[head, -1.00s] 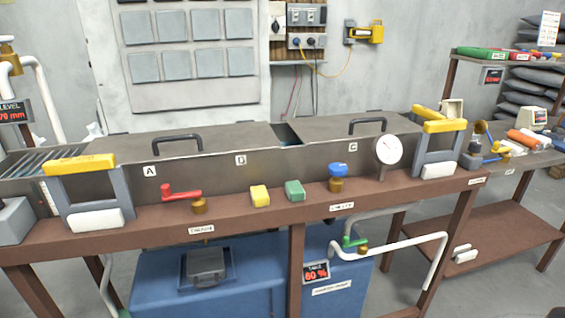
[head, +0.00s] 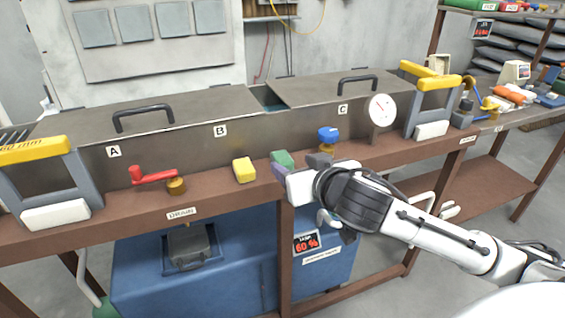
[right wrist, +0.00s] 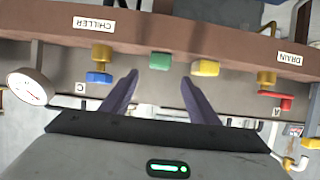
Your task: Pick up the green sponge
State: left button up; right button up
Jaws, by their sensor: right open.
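The green sponge (head: 283,158) lies on the brown front ledge, just right of the yellow sponge (head: 244,170). My right gripper (head: 298,165) is open in front of it and hides part of it in the head view. In the right wrist view the green sponge (right wrist: 160,61) shows ahead of the two spread fingers (right wrist: 157,98), roughly between them and apart from them. Nothing is between the fingers. My left gripper is not in view.
A red-handled valve (head: 154,176) stands left on the ledge. A blue-knobbed valve (head: 328,138) and a round gauge (head: 382,110) stand right of the sponge. The metal tank wall (head: 190,145) rises behind the ledge.

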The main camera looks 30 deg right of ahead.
aim_at(283, 158)
jog(key=x, duration=0.9)
jog(key=c, duration=1.1)
